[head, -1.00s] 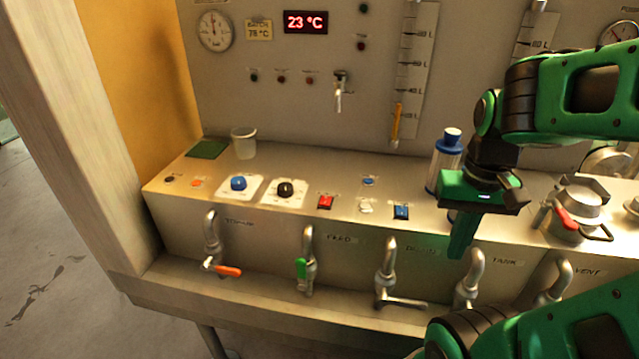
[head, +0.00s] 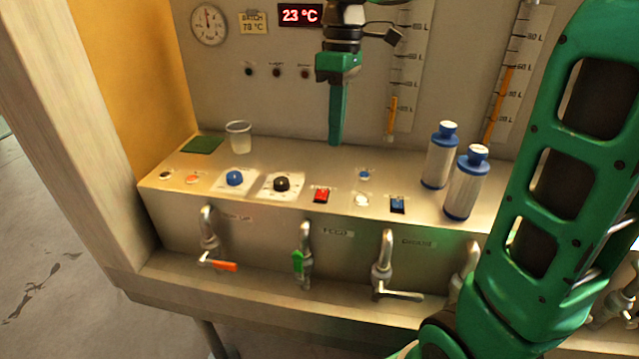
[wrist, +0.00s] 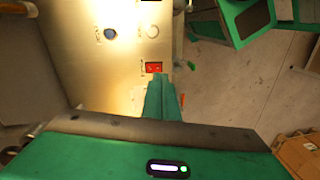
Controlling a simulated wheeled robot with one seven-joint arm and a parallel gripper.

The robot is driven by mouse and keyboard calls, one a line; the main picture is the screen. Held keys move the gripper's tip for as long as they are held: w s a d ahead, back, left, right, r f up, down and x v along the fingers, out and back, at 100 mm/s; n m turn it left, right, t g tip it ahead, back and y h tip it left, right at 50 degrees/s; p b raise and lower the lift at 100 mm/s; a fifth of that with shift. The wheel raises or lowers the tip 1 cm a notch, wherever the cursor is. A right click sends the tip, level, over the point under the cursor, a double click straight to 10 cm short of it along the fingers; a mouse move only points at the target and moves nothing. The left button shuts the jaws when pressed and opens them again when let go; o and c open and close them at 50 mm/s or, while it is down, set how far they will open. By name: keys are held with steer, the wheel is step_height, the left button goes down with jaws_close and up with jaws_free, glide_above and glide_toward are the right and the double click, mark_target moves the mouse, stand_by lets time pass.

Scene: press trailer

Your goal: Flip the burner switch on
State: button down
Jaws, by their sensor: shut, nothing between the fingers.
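A red rocker switch (head: 321,195) sits on the metal counter top, right of a black knob (head: 282,184). A blue rocker switch (head: 398,204) sits further right. The switch labels are too small to read, so I cannot tell which is the burner switch. My gripper (head: 337,139) is shut and empty, pointing down. In the head view its fingertips appear above and behind the red switch, apart from it. In the wrist view the fingers (wrist: 164,85) reach close to the red switch (wrist: 153,67) in the picture; the height gap cannot be told.
A blue knob (head: 234,178), clear cup (head: 239,136) and green pad (head: 203,145) are on the left. Two blue-capped bottles (head: 440,155) (head: 466,183) stand right. Taps with handles (head: 219,263) line the front face. A gauge panel (head: 250,105) rises behind.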

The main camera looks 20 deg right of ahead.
mark_target(321, 198)
steer(key=shift+w+a+r+n, duration=0.25)
steer(key=shift+w+a+n, duration=0.2)
steer(key=shift+a, duration=0.1)
steer(key=shift+w+a+r+n, duration=0.25)
steer(key=shift+w+a+n, duration=0.15)
steer(key=shift+a+n, duration=0.1)
steer(key=f, duration=0.4)
steer(key=s+f, duration=0.1)
steer(key=f, duration=0.4)
steer(key=a+f, duration=0.1)
steer(key=f, duration=0.4)
steer(key=shift+s, duration=0.25)
steer(key=shift+f, duration=0.1)
steer(key=shift+d, duration=0.1)
